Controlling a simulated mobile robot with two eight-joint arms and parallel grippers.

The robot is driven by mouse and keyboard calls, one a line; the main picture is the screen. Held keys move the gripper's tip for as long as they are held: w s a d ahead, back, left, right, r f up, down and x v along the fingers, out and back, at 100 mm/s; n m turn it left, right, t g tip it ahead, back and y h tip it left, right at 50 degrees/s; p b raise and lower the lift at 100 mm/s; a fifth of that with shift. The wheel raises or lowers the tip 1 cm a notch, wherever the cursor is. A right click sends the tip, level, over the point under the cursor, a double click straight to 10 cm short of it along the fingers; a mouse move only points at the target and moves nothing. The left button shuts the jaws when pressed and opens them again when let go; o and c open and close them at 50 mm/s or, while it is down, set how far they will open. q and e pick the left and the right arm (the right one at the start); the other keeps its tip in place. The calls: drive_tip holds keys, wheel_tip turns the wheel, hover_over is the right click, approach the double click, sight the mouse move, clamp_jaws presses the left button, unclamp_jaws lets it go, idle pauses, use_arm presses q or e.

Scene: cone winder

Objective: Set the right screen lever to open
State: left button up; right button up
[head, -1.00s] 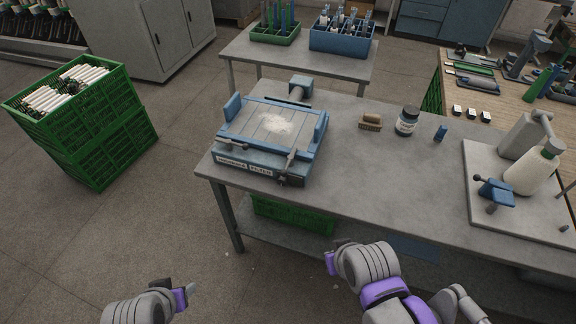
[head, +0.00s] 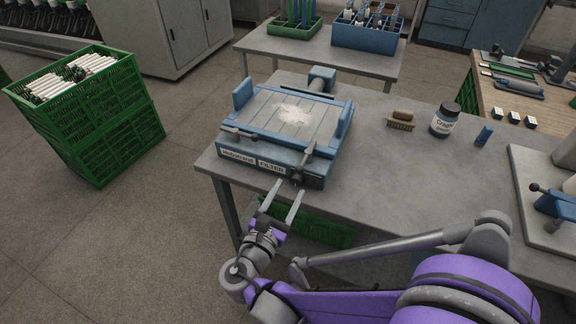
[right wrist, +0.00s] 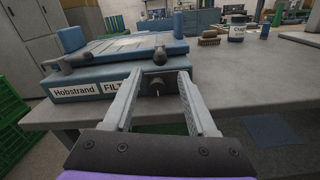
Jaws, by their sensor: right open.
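The blue filter unit (head: 262,152) sits on the grey table's near left corner, with a pale dusty patch on its slatted top. Its right lever (head: 304,163) is at the front right corner and slants toward me. The left lever (head: 238,133) lies along the front edge. My right gripper (head: 289,189) is open and empty, just in front of the right lever and below it. In the right wrist view, the lever's rounded end (right wrist: 160,53) and a dark block (right wrist: 157,84) show between and beyond the fingers. My left gripper is out of view.
A brush (head: 401,120), a labelled jar (head: 444,120) and a small blue item (head: 484,135) stand on the table to the right. A green crate (head: 320,230) is under the table. Stacked green crates (head: 95,130) stand on the floor at left.

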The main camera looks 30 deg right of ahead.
sight(303, 162)
drive_tip(key=x, duration=1)
drive_tip(key=shift+w+d+r, duration=0.1)
drive_tip(key=shift+w+d, duration=0.1)
drive_tip(key=shift+w, duration=0.05)
drive_tip(key=shift+c, duration=0.3)
clamp_jaws()
idle(0.8)
